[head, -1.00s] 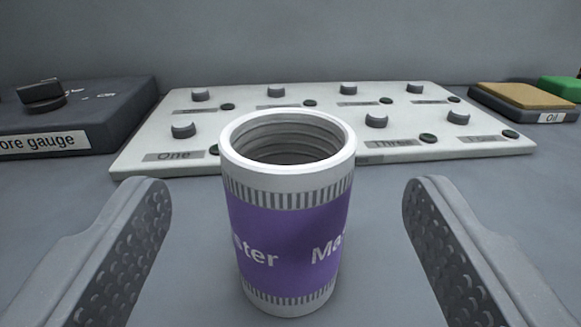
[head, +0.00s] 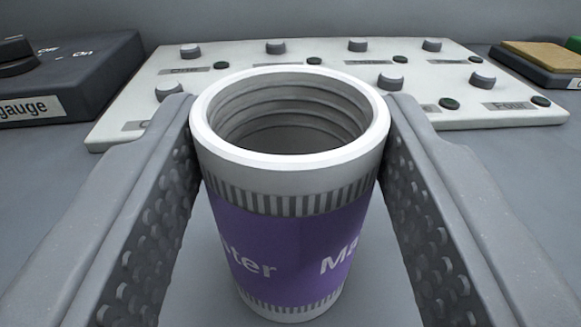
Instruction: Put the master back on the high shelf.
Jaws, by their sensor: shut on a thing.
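The master (head: 285,250) is a white, hollow, ring-like cylinder with a purple band and partly visible white lettering. It stands upright in the middle of the head view, its open top showing a ridged inside. My gripper (head: 291,150) is shut on it, one finger pressed to its left side and the other to its right, near the upper part. I cannot tell whether its base touches the grey surface. The high shelf does not show in this view.
Behind the master lies a white board (head: 330,55) with several grey knobs and labels. A dark gauge box (head: 75,75) with a switch stands at the left. An oil tray with a tan pad (head: 545,57) is at the back right. Grey surface is bare around my fingers.

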